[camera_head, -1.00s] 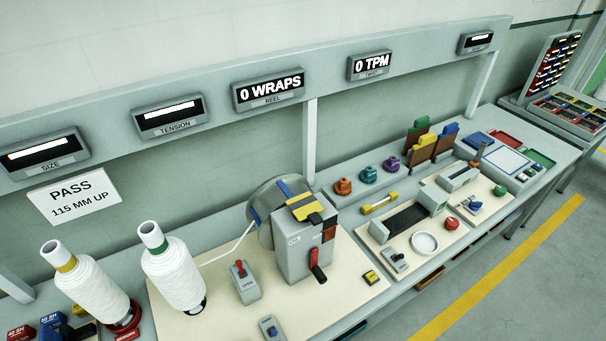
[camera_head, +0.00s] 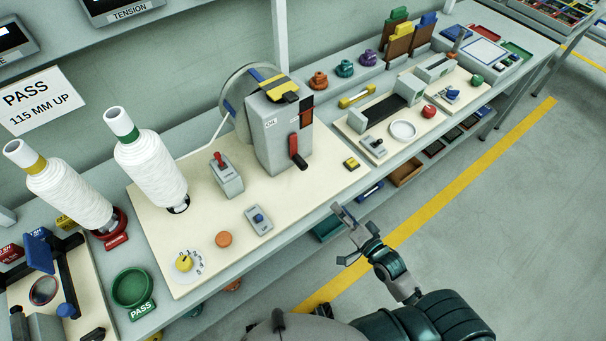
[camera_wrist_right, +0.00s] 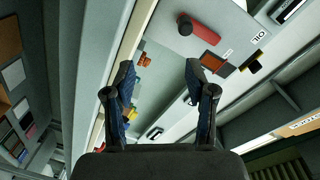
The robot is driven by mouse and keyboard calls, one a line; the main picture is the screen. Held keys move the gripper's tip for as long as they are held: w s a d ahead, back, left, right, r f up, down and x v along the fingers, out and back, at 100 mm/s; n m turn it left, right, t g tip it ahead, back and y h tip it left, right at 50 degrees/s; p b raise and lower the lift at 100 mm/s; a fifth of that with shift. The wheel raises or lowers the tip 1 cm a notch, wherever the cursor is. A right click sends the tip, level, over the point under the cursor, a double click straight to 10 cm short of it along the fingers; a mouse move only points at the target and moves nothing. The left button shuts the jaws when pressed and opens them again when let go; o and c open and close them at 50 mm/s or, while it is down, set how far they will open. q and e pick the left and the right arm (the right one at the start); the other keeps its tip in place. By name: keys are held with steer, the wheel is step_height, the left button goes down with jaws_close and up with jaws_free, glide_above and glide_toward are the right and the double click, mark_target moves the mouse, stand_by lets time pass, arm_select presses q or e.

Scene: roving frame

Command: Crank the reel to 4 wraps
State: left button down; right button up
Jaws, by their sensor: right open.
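The reel machine (camera_head: 270,140) is a grey box on the cream board, with a large disc (camera_head: 238,92) behind it and a yellow and black piece on top. In the right wrist view the crank (camera_wrist_right: 198,28) shows above the fingers. My right gripper (camera_head: 343,236) is in front of the bench edge, below and right of the crank, apart from it. In the wrist view its two fingers (camera_wrist_right: 160,82) are spread with nothing between them. My left gripper is not in view.
Two white thread cones (camera_head: 152,165) stand left of the reel. A red-handled switch box (camera_head: 227,174), an orange button (camera_head: 224,239) and a yellow dial (camera_head: 184,263) share the board. A yellow block (camera_head: 351,163) lies right of the crank. The floor before the bench is clear.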

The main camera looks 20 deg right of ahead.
mark_target(306, 168)
steer(key=shift+t+y, duration=0.3)
steer(key=shift+y, duration=0.1)
steer(key=r+x, duration=0.1)
steer(key=x, duration=0.4)
steer(key=r+x, duration=0.1)
steer(key=x, duration=0.5)
steer(key=a+r+x, duration=0.1)
steer(key=x, duration=0.5)
steer(key=shift+w+r, duration=0.1)
steer(key=shift+r, duration=0.15)
jaws_close()
